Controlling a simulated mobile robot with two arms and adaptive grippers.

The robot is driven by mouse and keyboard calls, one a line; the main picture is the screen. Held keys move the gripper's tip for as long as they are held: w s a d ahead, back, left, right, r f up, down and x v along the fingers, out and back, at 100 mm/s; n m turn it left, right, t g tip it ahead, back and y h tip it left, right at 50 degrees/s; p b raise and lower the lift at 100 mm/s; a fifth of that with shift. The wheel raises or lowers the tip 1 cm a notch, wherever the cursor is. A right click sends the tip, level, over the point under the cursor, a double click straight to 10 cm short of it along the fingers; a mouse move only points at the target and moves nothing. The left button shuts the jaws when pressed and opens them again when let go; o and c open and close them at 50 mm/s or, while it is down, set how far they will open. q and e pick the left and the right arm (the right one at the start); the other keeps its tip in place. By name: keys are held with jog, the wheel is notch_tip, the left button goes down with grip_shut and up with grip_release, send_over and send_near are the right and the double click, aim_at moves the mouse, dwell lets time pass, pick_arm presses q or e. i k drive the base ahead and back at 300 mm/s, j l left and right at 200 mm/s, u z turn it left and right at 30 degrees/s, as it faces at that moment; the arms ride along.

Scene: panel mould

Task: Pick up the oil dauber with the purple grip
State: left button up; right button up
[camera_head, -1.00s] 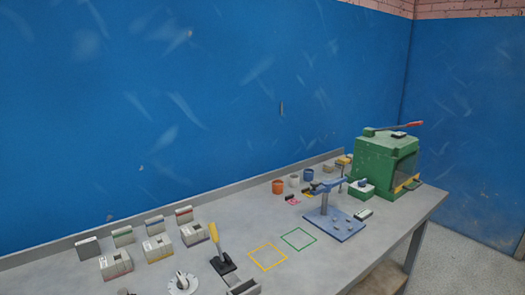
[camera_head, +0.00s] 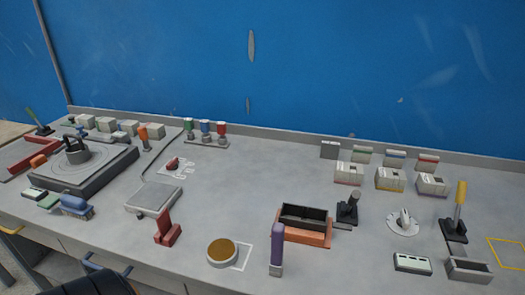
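An upright thing with a purple grip (camera_head: 277,243) stands near the front edge of the bench; its lower end is a paler grey-purple. It looks like the oil dauber. It stands just right of a round tan-topped dish (camera_head: 222,251) and in front of an orange block with a black open box (camera_head: 304,217). Nothing touches its grip. Neither of my grippers shows in the view.
Left of the dish are a red stand (camera_head: 167,229) and a grey plate (camera_head: 153,197). A black lever piece (camera_head: 347,209) and a white dial (camera_head: 403,222) stand to the right. A dark ribbed thing (camera_head: 95,284), unclear, is at the bottom left.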

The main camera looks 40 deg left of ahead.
aim_at(278, 230)
jog(key=j+u, duration=0.15)
jog(key=u, duration=0.3)
jog(key=k+j+u, duration=0.1)
jog(key=u, duration=0.35)
